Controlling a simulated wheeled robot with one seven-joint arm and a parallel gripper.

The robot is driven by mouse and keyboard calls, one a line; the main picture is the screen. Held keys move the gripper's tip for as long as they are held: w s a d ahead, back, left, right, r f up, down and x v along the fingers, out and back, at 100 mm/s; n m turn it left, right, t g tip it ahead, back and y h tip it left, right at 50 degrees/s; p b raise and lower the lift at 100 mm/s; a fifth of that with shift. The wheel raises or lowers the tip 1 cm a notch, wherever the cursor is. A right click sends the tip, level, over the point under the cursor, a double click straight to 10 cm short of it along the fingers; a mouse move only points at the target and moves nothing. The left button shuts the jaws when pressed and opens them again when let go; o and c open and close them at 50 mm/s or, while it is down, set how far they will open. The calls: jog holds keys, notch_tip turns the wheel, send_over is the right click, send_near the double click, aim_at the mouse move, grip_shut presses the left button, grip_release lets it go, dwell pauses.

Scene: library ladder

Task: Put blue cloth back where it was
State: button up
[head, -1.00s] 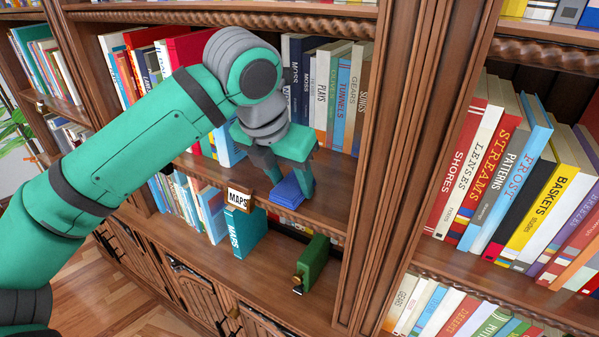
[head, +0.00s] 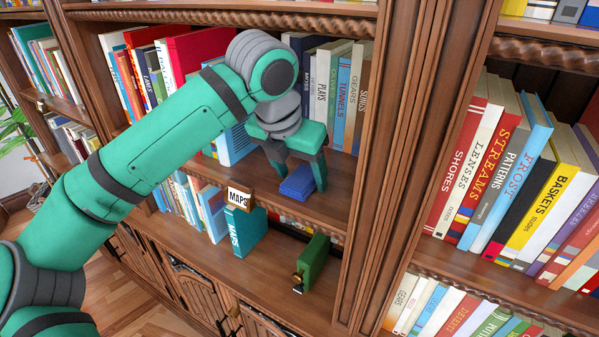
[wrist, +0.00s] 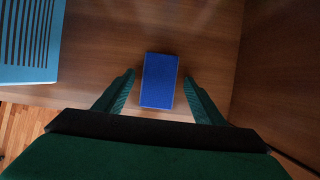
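The blue cloth (head: 297,183) is a small folded rectangle lying on the shelf board above the MAPS label. In the wrist view the blue cloth (wrist: 159,80) lies flat ahead of the fingertips, with its near end between them. My gripper (head: 302,180) points down over the shelf with its fingers apart. In the wrist view my gripper (wrist: 159,84) is open, with a gap between each finger and the cloth.
A light blue book (head: 235,143) stands left of the gripper; upright books (head: 343,95) stand behind it. A wooden upright (head: 378,150) bounds the shelf on the right. Below are a teal MAPS book (head: 240,230) and a green object (head: 312,262).

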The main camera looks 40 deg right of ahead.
aim_at(295, 184)
jog(key=shift+r, duration=0.1)
jog(key=v, duration=0.5)
jog(key=shift+w+r, duration=0.1)
jog(key=shift+r, duration=0.05)
jog(key=s+a, duration=0.4)
jog(key=a, duration=0.7)
jog(key=shift+s, duration=0.35)
